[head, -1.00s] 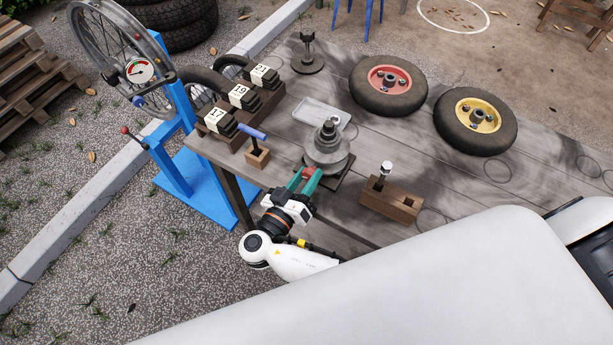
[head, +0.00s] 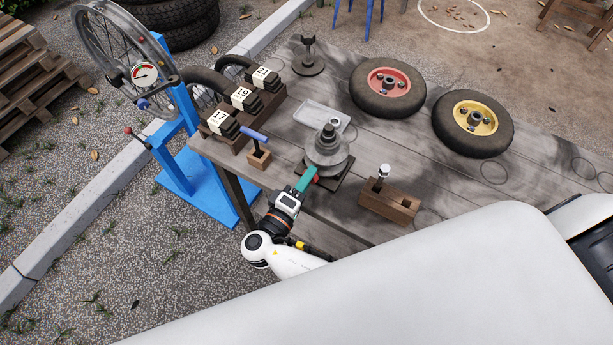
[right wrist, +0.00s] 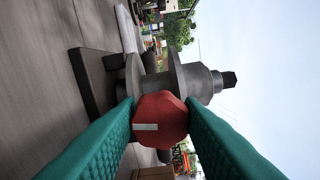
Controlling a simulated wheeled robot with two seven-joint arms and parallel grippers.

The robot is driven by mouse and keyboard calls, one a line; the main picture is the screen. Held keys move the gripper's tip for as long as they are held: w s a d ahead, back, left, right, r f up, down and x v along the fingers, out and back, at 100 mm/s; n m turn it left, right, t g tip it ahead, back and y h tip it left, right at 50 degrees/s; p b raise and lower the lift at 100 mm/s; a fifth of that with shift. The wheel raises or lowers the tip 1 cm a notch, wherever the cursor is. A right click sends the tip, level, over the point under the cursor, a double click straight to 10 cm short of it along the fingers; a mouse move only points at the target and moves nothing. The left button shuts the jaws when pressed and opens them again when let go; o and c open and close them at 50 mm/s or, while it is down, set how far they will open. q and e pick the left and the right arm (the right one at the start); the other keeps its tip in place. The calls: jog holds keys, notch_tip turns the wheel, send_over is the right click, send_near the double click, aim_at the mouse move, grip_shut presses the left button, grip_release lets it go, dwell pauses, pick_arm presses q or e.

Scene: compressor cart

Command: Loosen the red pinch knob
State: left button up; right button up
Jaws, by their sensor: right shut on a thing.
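The red pinch knob (right wrist: 160,120) fills the middle of the right wrist view, a faceted red knob with a pale mark on its face. It sits on the side of a grey stepped metal fixture (head: 327,152) on the wooden table. My right gripper (head: 306,179) has its green fingers on either side of the knob and is shut on it. The fingers also show in the right wrist view (right wrist: 160,118). In the head view the fingers hide the knob. My left gripper is not in view.
A wooden block with a silver-topped tool (head: 390,199) stands right of the fixture. A blue-handled tool in a small block (head: 258,155) stands left. A grey tray (head: 322,116) lies behind. Two wheels (head: 388,86) (head: 473,123) lie at the back right. A blue stand (head: 190,170) is beside the table.

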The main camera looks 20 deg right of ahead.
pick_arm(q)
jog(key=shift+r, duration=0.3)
pick_arm(e)
jog(key=shift+n, duration=0.9)
jog(key=o, duration=1)
jog(key=shift+c, duration=0.2)
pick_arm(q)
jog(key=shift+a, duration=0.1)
